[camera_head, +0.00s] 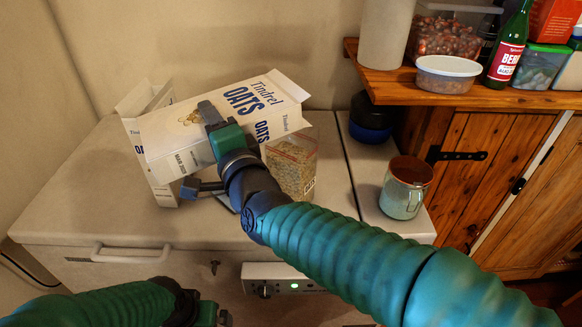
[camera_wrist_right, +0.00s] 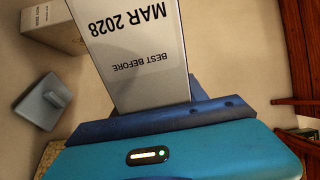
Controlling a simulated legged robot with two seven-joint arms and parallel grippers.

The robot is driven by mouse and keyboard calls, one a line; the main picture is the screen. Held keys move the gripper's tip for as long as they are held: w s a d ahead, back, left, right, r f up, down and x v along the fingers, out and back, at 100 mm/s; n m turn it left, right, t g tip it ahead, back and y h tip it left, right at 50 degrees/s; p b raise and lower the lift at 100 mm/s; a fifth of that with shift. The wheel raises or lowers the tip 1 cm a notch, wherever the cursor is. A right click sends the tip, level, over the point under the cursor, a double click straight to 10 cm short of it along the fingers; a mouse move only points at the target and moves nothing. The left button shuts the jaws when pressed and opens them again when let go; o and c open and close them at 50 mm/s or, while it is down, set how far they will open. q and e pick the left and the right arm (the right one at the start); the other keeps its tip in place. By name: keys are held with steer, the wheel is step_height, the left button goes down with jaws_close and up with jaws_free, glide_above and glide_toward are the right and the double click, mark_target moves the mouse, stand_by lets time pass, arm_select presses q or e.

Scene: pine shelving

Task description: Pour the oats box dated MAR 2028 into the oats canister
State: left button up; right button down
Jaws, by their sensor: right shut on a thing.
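A white oats box (camera_head: 205,125) with blue lettering is held tilted on its side in my right gripper (camera_head: 203,150), with its end toward the right. The wrist view shows its BEST BEFORE MAR 2028 print (camera_wrist_right: 140,40). A clear container of oats (camera_head: 292,165), with a red line near its top, stands under and beside the box's right end; whether it is the canister I cannot tell. A second, similar box (camera_head: 165,192) stands behind at left, partly hidden; a box also shows in the wrist view (camera_wrist_right: 52,25). My left gripper (camera_head: 207,314) is low at the bottom edge, its jaws not clearly visible.
A blue-grey square object (camera_wrist_right: 42,100) lies on the surface. A wooden shelf (camera_head: 385,85) with tubs and a bottle juts in at right. The counter's front left is clear.

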steer(key=shift+w+d+r+b, duration=0.1)
steer(key=shift+b, duration=0.2)
steer(key=shift+r, duration=0.15)
steer(key=shift+r+m, duration=0.2)
steer(key=shift+m, duration=0.1)
steer(key=shift+r+m+b, duration=0.4)
steer(key=shift+r, duration=0.05)
stand_by(0.7)
steer(key=shift+d+r, duration=0.1)
steer(key=shift+r, duration=0.1)
steer(key=shift+r+m+b, duration=0.2)
steer(key=shift+m+b, duration=0.1)
stand_by(0.3)
